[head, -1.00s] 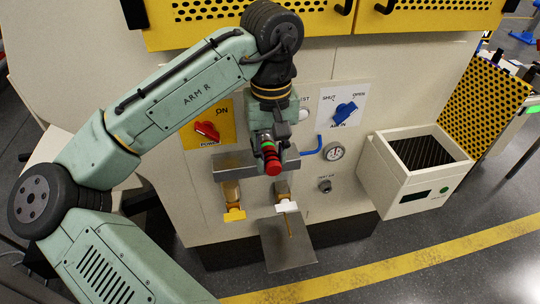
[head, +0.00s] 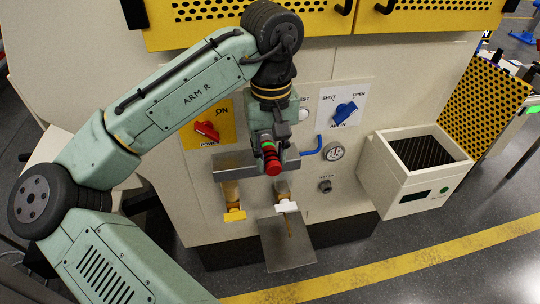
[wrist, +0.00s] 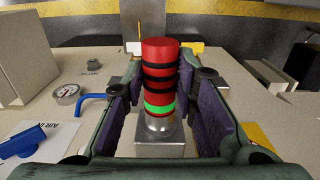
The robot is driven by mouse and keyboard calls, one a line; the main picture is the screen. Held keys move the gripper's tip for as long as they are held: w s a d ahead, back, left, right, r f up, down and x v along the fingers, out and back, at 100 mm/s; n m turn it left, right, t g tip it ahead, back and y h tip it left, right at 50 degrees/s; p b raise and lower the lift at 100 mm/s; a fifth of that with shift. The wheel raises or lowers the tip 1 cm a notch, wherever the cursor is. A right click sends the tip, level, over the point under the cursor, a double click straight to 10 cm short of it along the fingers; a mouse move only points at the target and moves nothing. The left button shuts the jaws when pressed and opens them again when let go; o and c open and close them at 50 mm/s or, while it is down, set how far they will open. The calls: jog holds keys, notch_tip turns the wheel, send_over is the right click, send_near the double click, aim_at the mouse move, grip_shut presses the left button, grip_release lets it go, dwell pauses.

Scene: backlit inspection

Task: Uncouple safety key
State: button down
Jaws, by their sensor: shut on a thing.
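The likely safety key is a red cylinder with black rings and a green band; it shows in the head view (head: 271,160) and the wrist view (wrist: 159,75). In the wrist view its metal foot (wrist: 160,124) meets a grey metal block (wrist: 150,146). My gripper (head: 277,162) is shut on the red cylinder, with a purple-padded finger on each side; it also shows in the wrist view (wrist: 160,68).
Below hang a yellow tag (head: 235,215) and a white tag (head: 286,206) above a grey metal plate (head: 288,247). Around are a red knob (head: 206,132), a blue valve (head: 345,112), a blue pipe (head: 312,152) and a gauge (head: 333,151). A slotted box (head: 407,191) projects at right.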

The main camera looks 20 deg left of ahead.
aim_at(277, 173)
jog(key=shift+s+d, duration=0.1)
jog(key=shift+s+d+p, duration=0.3)
jog(key=shift+s+d, duration=0.35)
jog(key=shift+s, duration=0.35)
jog(key=shift+s+d+p, duration=0.25)
jog(key=shift+s+d, duration=0.4)
jog(key=shift+s, duration=0.3)
dwell(0.4)
